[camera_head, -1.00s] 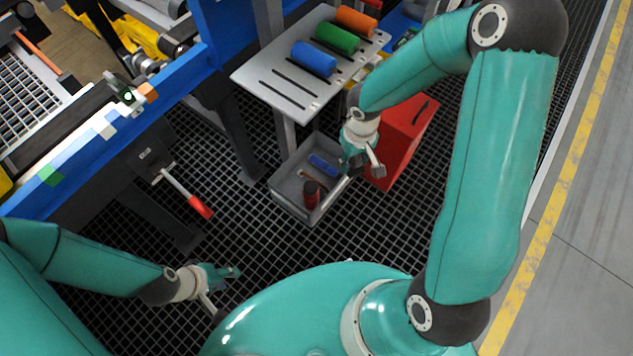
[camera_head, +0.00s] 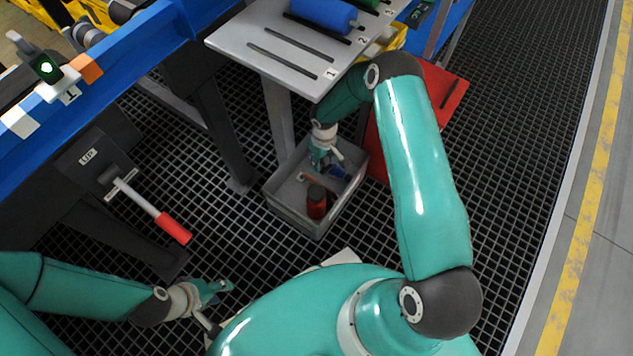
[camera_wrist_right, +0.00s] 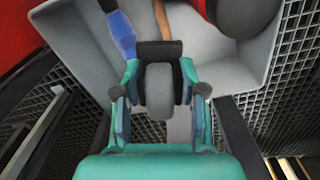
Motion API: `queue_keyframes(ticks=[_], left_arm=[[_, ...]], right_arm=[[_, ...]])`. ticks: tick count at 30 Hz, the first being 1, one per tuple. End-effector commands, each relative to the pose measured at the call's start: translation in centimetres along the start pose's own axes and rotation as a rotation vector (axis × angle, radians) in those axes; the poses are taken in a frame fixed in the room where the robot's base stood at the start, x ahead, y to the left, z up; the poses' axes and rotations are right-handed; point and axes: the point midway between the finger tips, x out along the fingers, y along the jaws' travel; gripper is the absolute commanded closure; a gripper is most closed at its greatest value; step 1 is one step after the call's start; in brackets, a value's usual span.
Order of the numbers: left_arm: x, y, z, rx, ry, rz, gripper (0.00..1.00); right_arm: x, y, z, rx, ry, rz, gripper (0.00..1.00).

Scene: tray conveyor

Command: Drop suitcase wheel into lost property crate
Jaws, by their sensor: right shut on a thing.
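The suitcase wheel (camera_wrist_right: 158,92), grey with a black housing, is between the fingers of my right gripper (camera_wrist_right: 160,108) in the right wrist view. In the head view my right gripper (camera_head: 326,166) is shut, pointing down over the back part of the grey lost property crate (camera_head: 292,212). The wheel is hard to make out there. The wrist view shows the crate's inner floor (camera_wrist_right: 75,45) beyond the wheel; the height between them is unclear. My left gripper (camera_head: 220,304) is open and empty, low at the bottom left, away from the crate.
The crate holds a dark-topped red cylinder (camera_head: 317,203), a blue item (camera_wrist_right: 122,35) and a brown-handled item (camera_wrist_right: 162,18). A red box (camera_head: 440,95) stands behind right. A grey slotted shelf (camera_head: 275,50) overhangs behind. A red-handled lever (camera_head: 172,227) sticks out at left.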

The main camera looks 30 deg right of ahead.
Motion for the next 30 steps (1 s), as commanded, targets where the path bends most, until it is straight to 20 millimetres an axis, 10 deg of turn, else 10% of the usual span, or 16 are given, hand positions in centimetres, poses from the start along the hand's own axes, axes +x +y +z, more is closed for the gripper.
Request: queue_keyframes(ticks=[30], left_arm=[[3.1,-1.1,0.0,0.000,0.000,0.000,0.60]], right_arm=[[6.4,1.1,0.8,0.028,0.001,0.000,0.97]])
